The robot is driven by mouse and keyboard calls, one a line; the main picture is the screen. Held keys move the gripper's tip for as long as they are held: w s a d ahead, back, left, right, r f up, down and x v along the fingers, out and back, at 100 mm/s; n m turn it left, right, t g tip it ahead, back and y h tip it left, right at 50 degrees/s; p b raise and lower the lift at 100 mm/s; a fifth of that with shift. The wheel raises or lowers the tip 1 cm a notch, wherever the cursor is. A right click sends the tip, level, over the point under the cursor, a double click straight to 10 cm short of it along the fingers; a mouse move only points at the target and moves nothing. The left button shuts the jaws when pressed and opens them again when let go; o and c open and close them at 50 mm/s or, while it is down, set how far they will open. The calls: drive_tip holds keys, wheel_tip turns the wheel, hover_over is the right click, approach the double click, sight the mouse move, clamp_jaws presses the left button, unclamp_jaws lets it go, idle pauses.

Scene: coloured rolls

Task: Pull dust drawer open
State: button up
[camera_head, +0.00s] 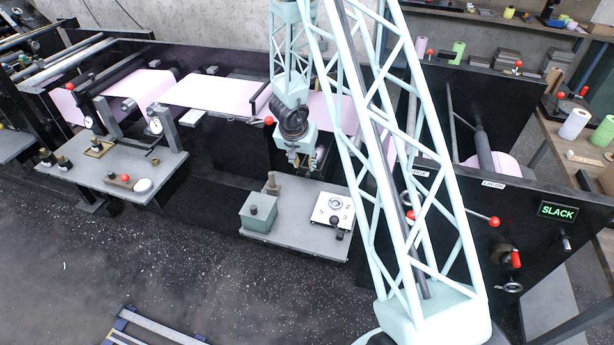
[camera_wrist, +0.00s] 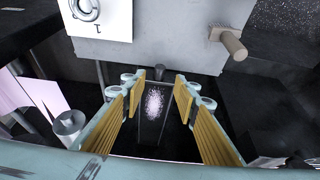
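In the wrist view a narrow dark tray (camera_wrist: 151,125), which looks like the dust drawer, holds a patch of pale speckled dust (camera_wrist: 154,102). A small dark knob (camera_wrist: 159,72) sits at its far end. My gripper (camera_wrist: 157,84) is open, its yellow-padded fingers either side of the tray and knob, with nothing visibly held. I cannot tell whether they touch. In the head view my gripper (camera_head: 303,160) points down behind a grey shelf, below the pink web. The drawer cannot be made out there.
The grey shelf (camera_head: 290,235) carries a green-grey box (camera_head: 258,212), a peg (camera_head: 272,184) and a white dial plate (camera_head: 333,210). Its edge lies just beyond my fingertips in the wrist view. Dark machine panels stand on both sides. Pink web (camera_head: 215,93) runs above.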

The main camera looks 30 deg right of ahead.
sight(307, 174)
drive_tip(key=shift+b+x, duration=1.9)
drive_tip(key=shift+x, duration=3.1)
drive_tip(key=shift+c, duration=0.5)
clamp_jaws()
